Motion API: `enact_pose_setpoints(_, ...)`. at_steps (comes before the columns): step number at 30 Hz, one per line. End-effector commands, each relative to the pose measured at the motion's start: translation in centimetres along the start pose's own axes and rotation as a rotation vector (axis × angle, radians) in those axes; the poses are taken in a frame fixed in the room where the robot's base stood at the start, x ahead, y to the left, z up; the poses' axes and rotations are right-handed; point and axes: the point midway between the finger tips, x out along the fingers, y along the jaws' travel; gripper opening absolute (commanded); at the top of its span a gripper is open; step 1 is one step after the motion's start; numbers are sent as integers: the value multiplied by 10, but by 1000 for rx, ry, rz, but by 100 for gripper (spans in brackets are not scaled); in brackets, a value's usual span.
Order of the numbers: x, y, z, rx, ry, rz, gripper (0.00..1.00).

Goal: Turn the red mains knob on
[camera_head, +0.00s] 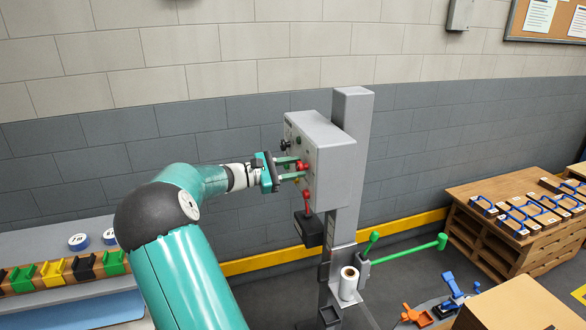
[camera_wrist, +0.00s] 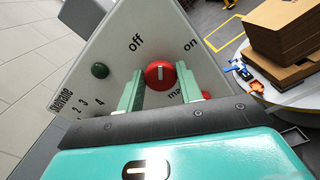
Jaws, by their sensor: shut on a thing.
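The red mains knob (camera_wrist: 158,76) is on the grey panel's face in the wrist view, with a white line on it. The line stands roughly upright in the picture, between the "off" label at upper left and the "on" label at upper right. My gripper (camera_wrist: 161,82) has one green finger on each side of the knob and is shut on it. In the head view my gripper (camera_head: 289,170) reaches the face of the grey control box (camera_head: 331,160) from the left. The knob (camera_head: 303,166) shows partly between the fingers there.
A green button (camera_wrist: 100,71) and a numbered dial scale are left of the knob. A red-topped lever (camera_head: 307,196) stands just below the gripper in the head view. The box is on a grey post (camera_head: 352,112); green-ended handles and a white roll (camera_head: 349,283) are lower down.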

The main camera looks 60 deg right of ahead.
Motion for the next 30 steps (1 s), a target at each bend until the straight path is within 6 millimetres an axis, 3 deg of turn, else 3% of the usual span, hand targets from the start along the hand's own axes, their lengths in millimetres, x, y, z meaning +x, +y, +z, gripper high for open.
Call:
enact_pose_setpoints(18,-1,-2,-1,576,1,1,13)
enact_pose_setpoints(30,-1,-3,-2,825,1,0,13)
